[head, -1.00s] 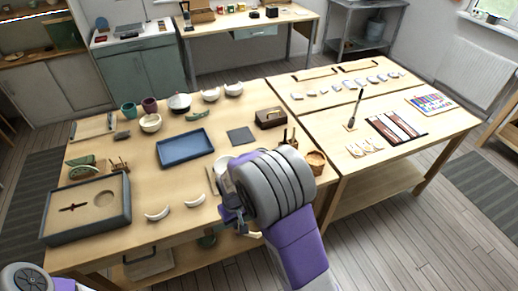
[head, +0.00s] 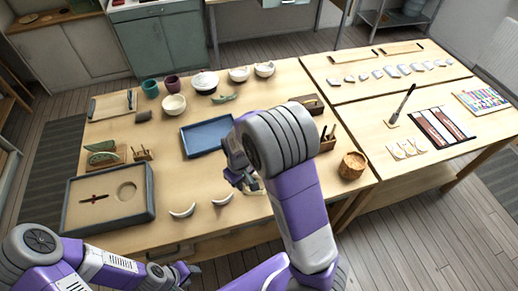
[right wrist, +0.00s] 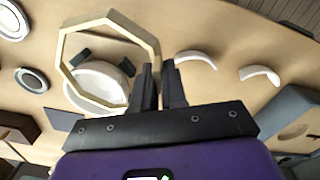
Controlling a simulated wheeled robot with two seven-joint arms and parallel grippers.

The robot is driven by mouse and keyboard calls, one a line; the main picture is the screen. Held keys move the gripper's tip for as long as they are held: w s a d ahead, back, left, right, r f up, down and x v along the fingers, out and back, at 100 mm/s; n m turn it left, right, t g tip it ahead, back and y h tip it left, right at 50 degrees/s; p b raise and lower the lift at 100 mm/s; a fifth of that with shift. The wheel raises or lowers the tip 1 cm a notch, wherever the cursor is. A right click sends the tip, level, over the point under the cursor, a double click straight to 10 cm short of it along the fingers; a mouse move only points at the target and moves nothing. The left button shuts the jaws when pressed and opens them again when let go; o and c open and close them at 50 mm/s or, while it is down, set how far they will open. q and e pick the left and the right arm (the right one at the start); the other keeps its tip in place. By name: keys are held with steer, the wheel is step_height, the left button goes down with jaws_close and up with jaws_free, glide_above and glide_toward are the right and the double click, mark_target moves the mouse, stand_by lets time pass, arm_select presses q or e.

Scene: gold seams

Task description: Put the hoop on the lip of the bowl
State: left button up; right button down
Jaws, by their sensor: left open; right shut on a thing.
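My right gripper (right wrist: 162,88) is shut on the pale wooden eight-sided hoop (right wrist: 153,43), holding it by one side. In the right wrist view the hoop overlaps the white bowl (right wrist: 88,88); I cannot tell whether they touch. Two dark pieces (right wrist: 82,58) show by the bowl, inside the hoop's outline. In the head view my right gripper (head: 240,178) is over the table's front middle, and my arm hides most of the bowl and hoop. My left gripper (head: 180,273) is open and empty before the table's front edge.
Two white curved shards (head: 183,211) lie left of my right gripper. A blue tray (head: 206,138) lies behind it, and a grey-framed box (head: 72,212) stands at the left. A wicker basket (head: 352,165) stands right of my right arm. Several bowls (head: 205,82) line the back.

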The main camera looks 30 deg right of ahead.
steer(key=d+r+n+p, duration=0.1)
steer(key=d+n+p, duration=0.1)
steer(key=d+n, duration=0.2)
steer(key=w+d+r+n+p, duration=0.1)
steer(key=d+n+p, duration=0.2)
steer(key=n, duration=0.5)
steer(key=d+r+n+p, duration=0.1)
steer(key=d+n+p, duration=0.2)
steer(key=d+n, duration=0.2)
steer(key=shift+w+d+r+n+t, duration=0.1)
steer(key=shift+w+r+n+t, duration=0.25)
steer(key=shift+n, duration=0.55)
steer(key=shift+d+f+b, duration=0.15)
steer(key=shift+f+b, duration=1.15)
steer(key=shift+f, duration=1)
steer(key=shift+f+b, duration=1.1)
steer(key=shift+b, duration=0.2)
steer(key=shift+r, duration=0.15)
steer(key=shift+r+p, duration=1.15)
steer(key=shift+r, duration=0.35)
steer(key=shift+f, duration=0.15)
